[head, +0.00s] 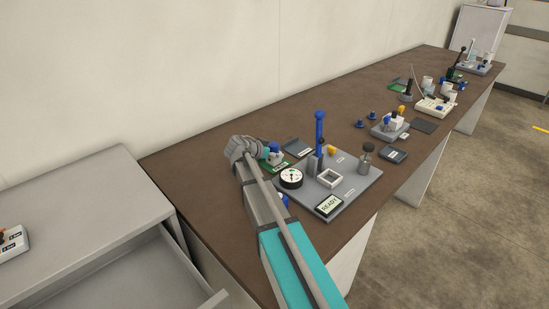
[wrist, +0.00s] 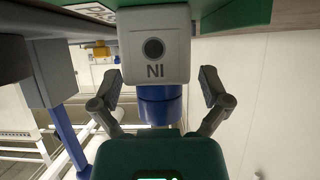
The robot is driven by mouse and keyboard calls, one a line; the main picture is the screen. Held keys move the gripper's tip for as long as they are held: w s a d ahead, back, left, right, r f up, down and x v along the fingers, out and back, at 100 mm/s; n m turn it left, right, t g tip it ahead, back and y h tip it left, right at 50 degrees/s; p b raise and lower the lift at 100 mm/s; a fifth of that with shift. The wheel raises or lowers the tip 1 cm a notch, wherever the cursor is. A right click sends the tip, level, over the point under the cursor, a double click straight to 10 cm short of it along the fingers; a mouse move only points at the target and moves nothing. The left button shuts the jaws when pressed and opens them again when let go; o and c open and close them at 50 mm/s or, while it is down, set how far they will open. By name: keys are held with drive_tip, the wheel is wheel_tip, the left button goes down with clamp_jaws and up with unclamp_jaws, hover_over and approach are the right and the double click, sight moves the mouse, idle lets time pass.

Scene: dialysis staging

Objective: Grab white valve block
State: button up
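The white valve block (wrist: 154,45) fills the top middle of the wrist view. In the head view the block (head: 275,158) is small and partly hidden, with blue on top, at a green board (head: 292,168). My gripper (wrist: 161,85) is open, with one finger on each side of the block and blue part and visible gaps. In the head view my gripper (head: 264,152) is right beside the block, and its fingers are hard to make out.
A grey base plate (head: 345,198) carries a gauge (head: 291,178), a blue upright post (head: 320,135), a square white frame (head: 329,178) and a READY display (head: 329,205). Another white-and-blue block (head: 394,122) stands farther along the brown bench (head: 215,172). An open drawer cabinet (head: 85,200) is at left.

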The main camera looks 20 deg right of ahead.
drive_tip(key=c, duration=1)
drive_tip(key=shift+r, duration=0.15)
wheel_tip(320, 180, up, 2)
drive_tip(key=shift+r+p, duration=0.1)
drive_tip(key=shift+p, duration=1.15)
drive_tip(key=s+a+r+p, duration=0.1)
drive_tip(key=s+r+p, duration=0.2)
drive_tip(key=s, duration=0.1)
drive_tip(key=s+a+r+p, duration=0.2)
drive_tip(key=s+r+p, duration=0.2)
drive_tip(key=s+a+r+p, duration=0.1)
drive_tip(key=s+r+p, duration=0.2)
drive_tip(key=s, duration=0.2)
drive_tip(key=shift+s+a+r, duration=0.1)
drive_tip(key=shift+a+r, duration=0.15)
drive_tip(key=shift+a, duration=0.15)
drive_tip(key=shift+p, duration=0.3)
